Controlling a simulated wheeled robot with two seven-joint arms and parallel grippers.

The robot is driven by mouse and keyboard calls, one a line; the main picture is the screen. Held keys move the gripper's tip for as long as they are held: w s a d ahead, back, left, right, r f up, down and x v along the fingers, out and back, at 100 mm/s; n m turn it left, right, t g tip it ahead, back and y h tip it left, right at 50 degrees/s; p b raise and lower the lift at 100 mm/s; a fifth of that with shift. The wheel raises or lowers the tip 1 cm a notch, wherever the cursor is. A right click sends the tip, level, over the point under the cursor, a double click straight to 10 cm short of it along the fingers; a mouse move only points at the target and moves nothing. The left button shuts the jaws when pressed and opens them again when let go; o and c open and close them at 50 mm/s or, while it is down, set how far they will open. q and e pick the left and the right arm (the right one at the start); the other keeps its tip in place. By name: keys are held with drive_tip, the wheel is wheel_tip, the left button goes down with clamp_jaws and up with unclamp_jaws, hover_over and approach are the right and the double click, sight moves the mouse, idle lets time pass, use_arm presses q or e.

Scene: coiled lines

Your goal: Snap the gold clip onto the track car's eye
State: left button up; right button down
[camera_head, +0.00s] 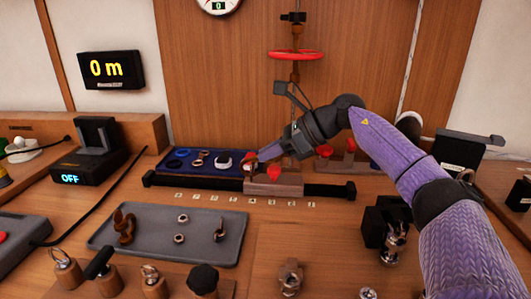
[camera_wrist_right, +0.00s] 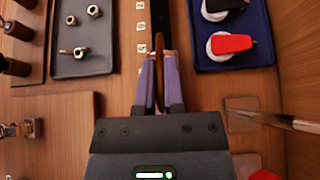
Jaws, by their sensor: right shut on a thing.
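My right gripper (camera_head: 256,157) reaches in from the right, over the back of the bench, beside the track car (camera_head: 277,187). In the wrist view its two purple fingers (camera_wrist_right: 159,88) are shut on the thin gold-brown clip (camera_wrist_right: 159,50), which shows edge-on and sticks out past the tips. The track also shows in the wrist view (camera_wrist_right: 161,12), beyond the fingers. The car's eye cannot be made out, and the clip is not clear in the head view. My left gripper is not in view.
A blue tray (camera_head: 170,172) behind the track holds several small parts, one with a red tab (camera_wrist_right: 232,43). A grey tray (camera_head: 160,250) with loose metal parts lies in front. Number tags (camera_head: 235,199) line the track. A red handwheel (camera_head: 296,54) stands behind.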

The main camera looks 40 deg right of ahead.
drive_tip(key=shift+s+d+r, duration=0.1)
drive_tip(key=shift+s+r, duration=0.05)
drive_tip(key=shift+r, duration=0.2)
drive_tip(key=shift+s+d+r+p, duration=0.2)
drive_tip(key=shift+r+p, duration=0.15)
drive_tip(key=shift+p, duration=0.15)
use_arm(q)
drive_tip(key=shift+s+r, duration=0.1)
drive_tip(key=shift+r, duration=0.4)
